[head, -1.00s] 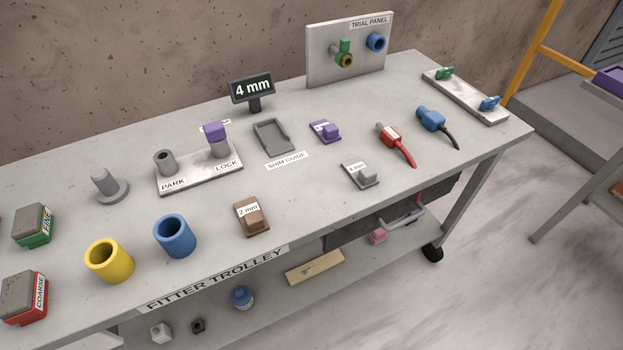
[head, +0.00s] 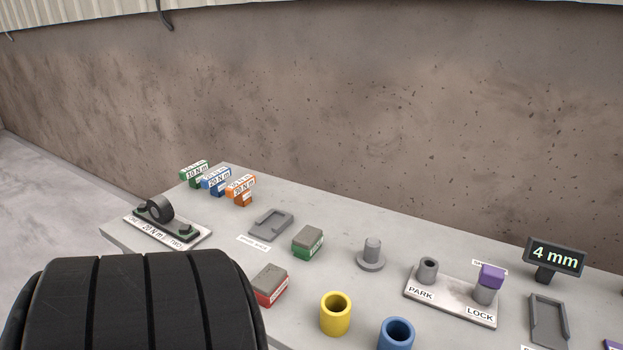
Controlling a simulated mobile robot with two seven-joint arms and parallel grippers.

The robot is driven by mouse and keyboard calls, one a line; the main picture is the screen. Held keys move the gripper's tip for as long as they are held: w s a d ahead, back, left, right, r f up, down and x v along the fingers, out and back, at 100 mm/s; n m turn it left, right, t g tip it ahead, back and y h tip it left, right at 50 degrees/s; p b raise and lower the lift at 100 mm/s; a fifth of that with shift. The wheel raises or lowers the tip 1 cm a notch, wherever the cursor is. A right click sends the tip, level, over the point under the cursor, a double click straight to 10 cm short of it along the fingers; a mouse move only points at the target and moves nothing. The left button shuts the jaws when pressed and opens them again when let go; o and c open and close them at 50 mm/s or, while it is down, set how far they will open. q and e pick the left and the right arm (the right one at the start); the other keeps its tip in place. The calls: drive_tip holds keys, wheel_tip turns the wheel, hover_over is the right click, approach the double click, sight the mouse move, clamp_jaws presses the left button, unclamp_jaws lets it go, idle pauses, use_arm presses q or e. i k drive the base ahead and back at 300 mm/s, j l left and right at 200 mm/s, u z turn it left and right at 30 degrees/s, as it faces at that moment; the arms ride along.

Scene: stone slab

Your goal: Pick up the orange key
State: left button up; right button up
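The orange key (head: 241,190), a small orange block with a white "30 N m" label, stands at the far left part of the trolley top in the head view. It is the rightmost of three similar keys, beside the blue key (head: 216,182) marked "20 N m" and the green key (head: 194,174). Its lower side is partly hard to make out. Neither of my grippers shows in the view. A large black ribbed part of mine fills the lower left corner and hides the front left of the trolley.
A grey tray (head: 270,222), a green block (head: 308,241) and a red block (head: 270,285) stand nearer. The concrete wall (head: 330,110) rises behind the trolley.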

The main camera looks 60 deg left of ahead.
sight(239, 189)
drive_tip(key=u, duration=2.5)
